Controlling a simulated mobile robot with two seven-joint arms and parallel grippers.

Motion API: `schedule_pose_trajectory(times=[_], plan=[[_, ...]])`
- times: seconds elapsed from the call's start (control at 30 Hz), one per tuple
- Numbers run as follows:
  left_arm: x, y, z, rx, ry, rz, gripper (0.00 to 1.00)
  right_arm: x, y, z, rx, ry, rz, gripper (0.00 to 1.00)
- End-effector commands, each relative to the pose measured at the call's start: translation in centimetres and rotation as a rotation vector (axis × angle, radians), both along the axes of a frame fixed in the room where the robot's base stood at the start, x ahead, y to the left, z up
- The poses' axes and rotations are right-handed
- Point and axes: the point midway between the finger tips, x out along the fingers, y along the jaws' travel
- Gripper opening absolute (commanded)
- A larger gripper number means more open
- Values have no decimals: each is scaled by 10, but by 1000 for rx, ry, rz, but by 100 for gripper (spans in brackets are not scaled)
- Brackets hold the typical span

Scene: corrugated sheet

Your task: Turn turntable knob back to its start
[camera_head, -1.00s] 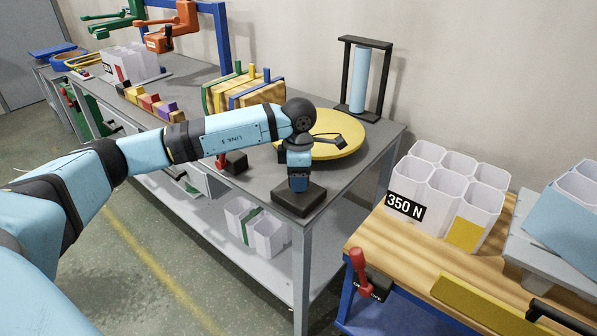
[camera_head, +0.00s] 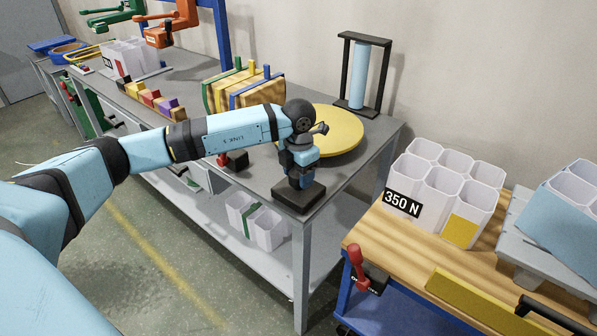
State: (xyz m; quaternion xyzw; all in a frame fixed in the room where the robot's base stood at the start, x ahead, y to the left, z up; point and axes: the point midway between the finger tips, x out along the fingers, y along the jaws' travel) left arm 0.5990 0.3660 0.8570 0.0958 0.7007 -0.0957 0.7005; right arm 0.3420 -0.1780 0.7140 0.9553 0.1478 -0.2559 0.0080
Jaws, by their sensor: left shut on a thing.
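The yellow round turntable (camera_head: 345,138) lies flat near the right end of the grey workbench. A low black box (camera_head: 297,200) stands at the bench's front right corner, in front of the turntable. My left gripper (camera_head: 296,183) points down onto the top of this box and is shut on the knob there. The knob itself is hidden by the gripper, so its angle cannot be read. My left wrist covers part of the turntable's left side. My right gripper is not in view.
A black frame with a light blue roll (camera_head: 358,78) stands behind the turntable. Wooden boards in clamps (camera_head: 240,90) are to its left. A red-handled clamp (camera_head: 232,160) sits at the bench's front edge. White bins (camera_head: 450,190) marked 350 N stand on a wooden bench at right.

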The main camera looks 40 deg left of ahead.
Motion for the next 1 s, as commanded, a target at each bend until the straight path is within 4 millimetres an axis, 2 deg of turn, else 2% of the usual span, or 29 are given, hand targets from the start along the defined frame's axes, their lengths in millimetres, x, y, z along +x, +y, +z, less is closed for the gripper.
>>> schedule_pose_trajectory(times=[0.5,0.53,0.6,0.63,0.87,1.0], plan=[[0,0,1,-1,-2,19,30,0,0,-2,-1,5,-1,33],[0,0,1,-1,-2,18,61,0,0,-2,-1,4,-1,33],[0,0,0,-1,-2,18,77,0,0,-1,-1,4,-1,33],[0,0,0,-1,-2,18,80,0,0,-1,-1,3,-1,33],[0,0,0,0,-1,18,80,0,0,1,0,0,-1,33],[0,0,8,0,-2,18,80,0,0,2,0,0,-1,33]])
